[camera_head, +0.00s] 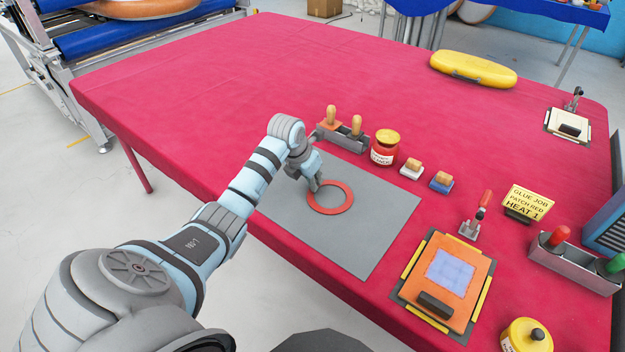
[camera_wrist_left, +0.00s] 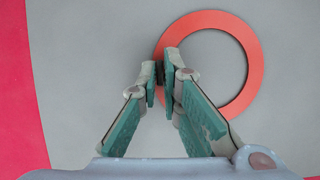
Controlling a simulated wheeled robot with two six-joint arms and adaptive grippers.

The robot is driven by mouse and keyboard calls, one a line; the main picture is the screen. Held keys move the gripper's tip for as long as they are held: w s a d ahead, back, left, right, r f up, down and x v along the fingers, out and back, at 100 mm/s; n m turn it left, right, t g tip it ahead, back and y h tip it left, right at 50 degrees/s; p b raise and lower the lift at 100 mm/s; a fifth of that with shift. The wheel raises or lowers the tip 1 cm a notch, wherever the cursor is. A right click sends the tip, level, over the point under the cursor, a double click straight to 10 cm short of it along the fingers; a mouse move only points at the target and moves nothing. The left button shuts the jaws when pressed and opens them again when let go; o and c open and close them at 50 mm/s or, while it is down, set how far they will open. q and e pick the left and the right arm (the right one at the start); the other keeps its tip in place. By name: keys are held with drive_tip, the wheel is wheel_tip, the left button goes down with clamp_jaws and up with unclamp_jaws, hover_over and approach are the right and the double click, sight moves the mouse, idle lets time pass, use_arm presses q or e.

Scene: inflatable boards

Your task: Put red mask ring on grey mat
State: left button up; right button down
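The red mask ring (camera_head: 346,205) lies flat on or just above the grey mat (camera_head: 375,245), near the mat's middle; I cannot tell if it touches. My left gripper (camera_head: 316,186) is at the ring's left edge, pointing down. In the left wrist view the ring (camera_wrist_left: 253,60) is seen from above over the mat (camera_wrist_left: 85,70). The fingers (camera_wrist_left: 161,76) are close together, one on each side of the ring's left band, and appear shut on it. The fingertips hide that part of the band. My right gripper is out of view.
Right of the mat stand a red-and-yellow jar (camera_head: 384,148), two stamp-like blocks and an orange patch board (camera_head: 458,268). A wooden-handled tool holder (camera_head: 343,135) stands at the mat's back edge. The red table (camera_head: 230,75) is clear at the back left.

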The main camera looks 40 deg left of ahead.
use_arm(q)
drive_tip(key=o, duration=0.3)
drive_tip(key=shift+s+r, duration=0.1)
drive_tip(key=shift+r, duration=0.4)
drive_tip(key=p+v, duration=0.2)
drive_tip(key=v, duration=0.9)
drive_tip(key=shift+s+r, duration=0.1)
drive_tip(key=shift+r, duration=0.1)
